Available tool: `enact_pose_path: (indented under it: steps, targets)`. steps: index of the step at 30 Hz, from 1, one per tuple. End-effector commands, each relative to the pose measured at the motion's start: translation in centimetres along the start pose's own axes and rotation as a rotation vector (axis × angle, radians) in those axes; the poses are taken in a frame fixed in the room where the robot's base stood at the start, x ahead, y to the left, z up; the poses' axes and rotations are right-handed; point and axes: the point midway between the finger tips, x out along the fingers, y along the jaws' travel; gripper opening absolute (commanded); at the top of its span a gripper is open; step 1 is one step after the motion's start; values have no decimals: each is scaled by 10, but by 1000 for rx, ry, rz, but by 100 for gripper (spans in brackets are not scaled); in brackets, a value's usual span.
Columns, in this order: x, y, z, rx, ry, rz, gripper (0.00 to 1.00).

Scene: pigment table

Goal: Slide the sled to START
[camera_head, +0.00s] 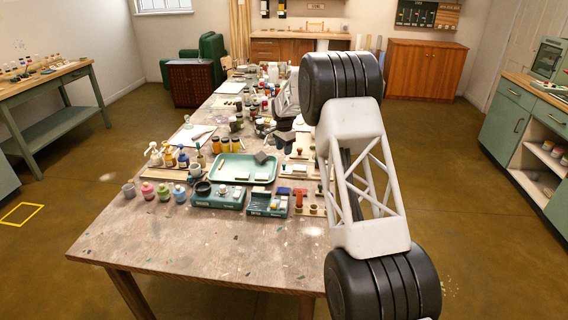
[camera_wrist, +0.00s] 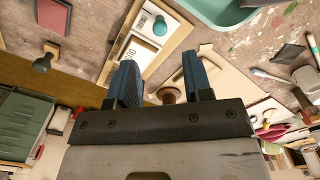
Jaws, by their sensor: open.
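My gripper (camera_head: 284,138) is over the right side of the table in the head view, partly hidden by my own arm. In the wrist view my gripper (camera_wrist: 160,82) shows two blue fingers set wide apart with nothing held. A brown round knob (camera_wrist: 170,96) shows in the gap, beyond the fingers. It stands by a pale wooden board (camera_wrist: 222,72), partly hidden by the right finger. It may belong to the sled, but I cannot tell. No START mark can be read in either view.
A green tray (camera_head: 236,168) lies left of my gripper, with green boxes (camera_head: 218,200) in front. A wooden holder with a teal-topped item (camera_wrist: 159,26) lies beyond the fingers in the wrist view. Jars crowd the table's far part. The front of the table (camera_head: 190,245) is clear.

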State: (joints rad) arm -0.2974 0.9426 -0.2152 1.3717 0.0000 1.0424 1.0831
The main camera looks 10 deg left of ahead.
Motion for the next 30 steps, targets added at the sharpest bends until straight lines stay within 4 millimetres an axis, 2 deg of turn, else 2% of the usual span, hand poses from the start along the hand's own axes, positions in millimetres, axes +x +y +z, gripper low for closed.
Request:
enact_pose_path:
  steps: [5,18,24,30]
  targets:
    - [13,0,0,0,0,1,46]
    - [61,0,0,0,-1,1,46]
    - [72,0,0,0,0,0,46]
    - [75,0,0,0,0,0,46]
